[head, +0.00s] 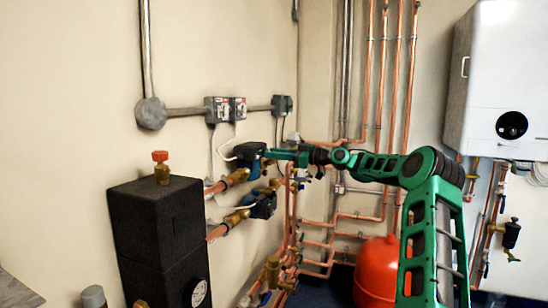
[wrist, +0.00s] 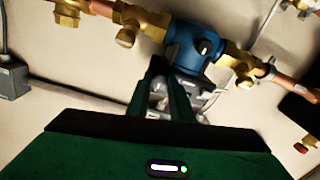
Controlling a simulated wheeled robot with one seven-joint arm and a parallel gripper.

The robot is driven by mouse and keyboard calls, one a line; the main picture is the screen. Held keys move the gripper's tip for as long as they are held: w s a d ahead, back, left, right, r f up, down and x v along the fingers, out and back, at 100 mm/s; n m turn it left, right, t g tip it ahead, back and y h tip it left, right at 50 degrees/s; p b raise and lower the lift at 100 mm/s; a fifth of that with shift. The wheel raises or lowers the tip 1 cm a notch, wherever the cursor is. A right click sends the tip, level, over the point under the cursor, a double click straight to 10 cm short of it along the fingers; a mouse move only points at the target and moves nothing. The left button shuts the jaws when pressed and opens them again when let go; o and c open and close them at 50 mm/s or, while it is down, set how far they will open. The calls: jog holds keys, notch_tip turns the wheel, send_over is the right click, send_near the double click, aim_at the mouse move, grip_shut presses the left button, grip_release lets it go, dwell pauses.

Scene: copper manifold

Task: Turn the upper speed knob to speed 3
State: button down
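The upper pump (head: 249,152) sits on the upper brass and copper pipe run, dark in the head view. In the wrist view a blue pump housing (wrist: 196,46) with a grey body lies just beyond the fingers. My gripper (head: 270,153) reaches in from the right, its tips at the right side of the upper pump. In the wrist view the two dark green fingers of my gripper (wrist: 161,72) stand a little apart, with grey pump parts showing between and beside them. The speed knob cannot be made out. I cannot tell whether the fingers hold it.
A lower pump (head: 264,205) sits just below. A black block (head: 157,220) with an orange-capped valve (head: 161,166) stands at left. Copper pipes (head: 375,80) run up the corner. A red tank (head: 377,270) stands near my arm, and a white boiler (head: 500,80) hangs at right.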

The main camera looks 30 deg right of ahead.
jog(key=shift+d+m, duration=0.2)
jog(key=shift+m, duration=0.1)
jog(key=shift+r+m, duration=0.1)
jog(key=shift+m, duration=4.2)
jog(key=c, duration=1.6)
grip_release()
jog(key=shift+o, duration=0.2)
jog(key=shift+a, duration=0.1)
